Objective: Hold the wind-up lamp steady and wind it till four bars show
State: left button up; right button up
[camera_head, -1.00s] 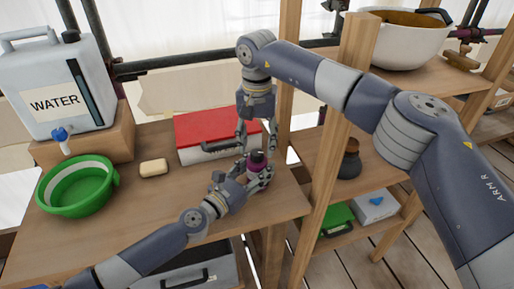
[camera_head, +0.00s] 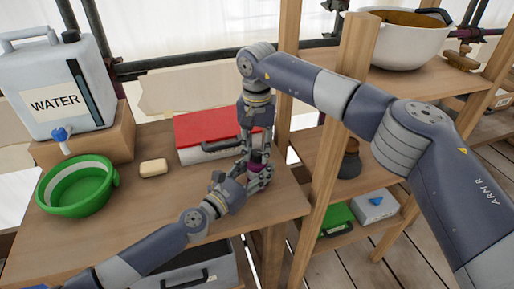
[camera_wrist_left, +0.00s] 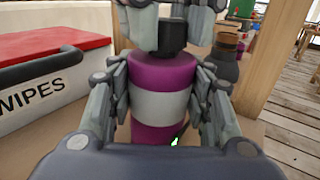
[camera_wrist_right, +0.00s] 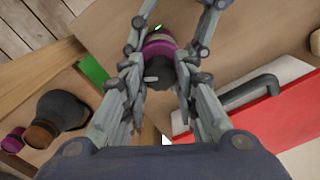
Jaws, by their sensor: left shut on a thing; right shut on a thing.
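The wind-up lamp stands upright near the right edge of the wooden bench, mostly covered by my grippers in the head view (camera_head: 256,164). In the left wrist view its purple body with a grey band (camera_wrist_left: 163,106) shows between the fingers, with a black knob (camera_wrist_left: 172,38) on top and a small green mark low on the front. My left gripper (camera_head: 260,178) is shut around the body. My right gripper (camera_head: 256,152) comes from above and is shut on the black knob. The number of bars cannot be read.
A white wipes box with a red lid (camera_head: 215,128) stands just behind the lamp. A soap bar (camera_head: 153,167), a green basin (camera_head: 78,187) and a water container (camera_head: 52,85) are to the left. A wooden post (camera_head: 338,140) rises close on the right.

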jog(key=shift+m, duration=0.3)
jog(key=m, duration=1.1)
jog(key=shift+m, duration=0.4)
jog(key=m, duration=1.1)
jog(key=shift+m, duration=0.3)
jog(key=o, duration=1.1)
